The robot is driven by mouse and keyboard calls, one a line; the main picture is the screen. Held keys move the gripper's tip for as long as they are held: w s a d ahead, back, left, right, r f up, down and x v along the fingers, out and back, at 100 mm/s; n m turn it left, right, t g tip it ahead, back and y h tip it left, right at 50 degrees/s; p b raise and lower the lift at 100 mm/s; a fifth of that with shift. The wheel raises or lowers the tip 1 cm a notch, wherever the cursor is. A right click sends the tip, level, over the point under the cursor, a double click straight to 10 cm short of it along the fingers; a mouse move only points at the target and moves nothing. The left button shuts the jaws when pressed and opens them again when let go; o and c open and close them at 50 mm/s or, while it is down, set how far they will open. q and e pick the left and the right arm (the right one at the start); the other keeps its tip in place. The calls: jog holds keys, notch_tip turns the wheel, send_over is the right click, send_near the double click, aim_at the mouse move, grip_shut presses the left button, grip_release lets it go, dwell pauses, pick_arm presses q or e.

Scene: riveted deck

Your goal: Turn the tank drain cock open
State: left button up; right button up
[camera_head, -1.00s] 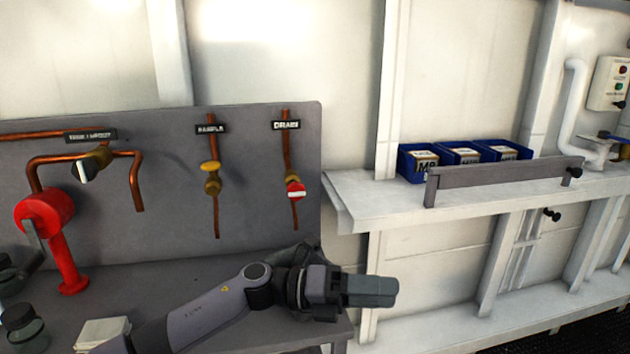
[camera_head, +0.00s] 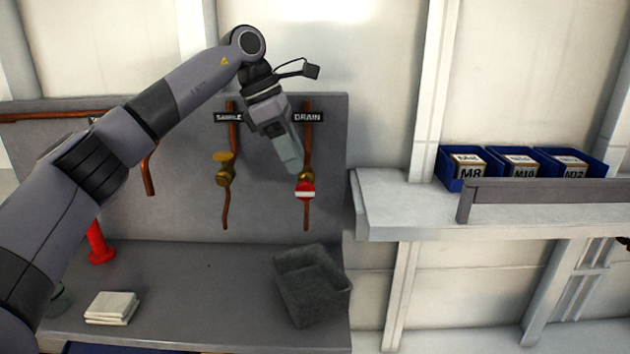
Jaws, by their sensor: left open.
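The drain cock (camera_head: 305,190) sits on a vertical copper pipe under a black DRAIN label (camera_head: 308,117) on the grey panel. It has a brass body and a round red tag or handle with a white bar. My left gripper (camera_head: 291,165) points down, just above and left of the cock in the picture. It is open and holds nothing; I cannot tell whether it touches the cock. The sample cock (camera_head: 224,170), with a yellow-brass handle, is on the pipe to the left under the SAMPLE label (camera_head: 228,117). My right gripper is out of view.
A dark grey open bin (camera_head: 312,288) stands on the bench below the drain pipe. Folded white cloths (camera_head: 111,307) lie at the bench's left. A white shelf (camera_head: 400,222) with blue bins (camera_head: 448,170) stands right. My left arm hides the panel's left part.

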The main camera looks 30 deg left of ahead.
aim_at(304, 182)
pick_arm(q)
jog(key=x, duration=0.6)
jog(key=shift+a+f, duration=0.1)
jog(key=shift+f, duration=0.35)
jog(key=c, duration=1)
